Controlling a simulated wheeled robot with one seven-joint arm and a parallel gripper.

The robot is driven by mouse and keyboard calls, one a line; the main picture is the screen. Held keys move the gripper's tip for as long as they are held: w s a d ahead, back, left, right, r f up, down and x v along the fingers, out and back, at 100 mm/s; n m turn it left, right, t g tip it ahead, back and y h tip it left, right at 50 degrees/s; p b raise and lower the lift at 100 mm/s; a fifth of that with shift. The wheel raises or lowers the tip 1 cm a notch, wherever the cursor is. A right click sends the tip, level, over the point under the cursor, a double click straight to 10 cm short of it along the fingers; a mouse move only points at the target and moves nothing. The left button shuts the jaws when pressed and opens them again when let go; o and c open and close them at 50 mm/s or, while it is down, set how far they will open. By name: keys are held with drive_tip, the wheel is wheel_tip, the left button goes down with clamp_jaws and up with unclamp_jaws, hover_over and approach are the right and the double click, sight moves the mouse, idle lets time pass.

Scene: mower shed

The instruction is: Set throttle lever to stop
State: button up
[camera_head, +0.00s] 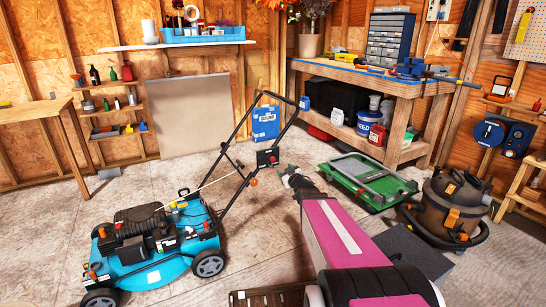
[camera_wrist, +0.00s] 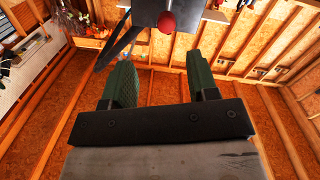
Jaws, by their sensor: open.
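The teal mower (camera_head: 155,240) stands on the floor at the left, its black handle rising to the right. A dark control box (camera_head: 267,158) with a small red part sits on the handle. In the wrist view a grey box (camera_wrist: 150,12) with a round red knob (camera_wrist: 167,22) shows at the top, likely the throttle lever's end; the lever's setting cannot be told. My gripper (camera_head: 287,171) is just right of the control box in the head view. In the wrist view my gripper (camera_wrist: 159,60) has its two green fingers apart, with nothing between them. The knob appears beyond the fingertips.
A green-framed flat item (camera_head: 368,181) and a brown shop vacuum (camera_head: 450,205) stand on the floor at the right. A workbench (camera_head: 375,80) stands behind. A black handle bar (camera_wrist: 125,42) passes near my left finger. Floor between mower and back wall is mostly clear.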

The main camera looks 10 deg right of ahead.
sight(274, 161)
drive_tip(key=shift+n+y, duration=0.4)
drive_tip(key=shift+y, duration=0.1)
drive_tip(key=x, duration=1.1)
drive_tip(key=shift+w+a+r, duration=0.2)
drive_tip(key=shift+w+a, duration=0.05)
drive_tip(key=shift+w, duration=0.1)
drive_tip(key=c, duration=0.9)
